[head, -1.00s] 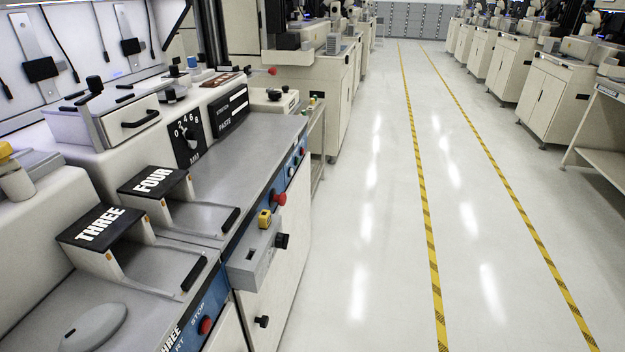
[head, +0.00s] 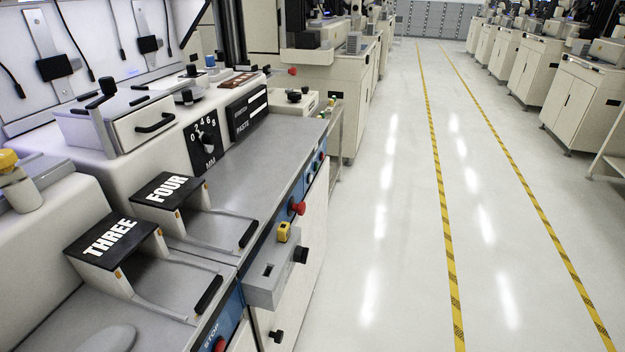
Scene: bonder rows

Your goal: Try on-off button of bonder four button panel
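The bonder with the FOUR plate (head: 167,188) stands at the left in the head view. Its blue button panel (head: 285,215) runs along the front edge, facing the aisle, and I see it at a steep angle. A red button (head: 298,208) sticks out of this panel. Smaller buttons (head: 316,165) sit farther along it, too small to tell which is the on-off one. A grey box (head: 272,271) with a yellow part on top and a black knob covers part of the panel. My gripper is not in view.
The THREE plate (head: 113,243) and another red button (head: 219,344) are nearer, at lower left. An open aisle with yellow-black floor tape (head: 440,200) lies to the right. More cream cabinets (head: 580,105) line the far right.

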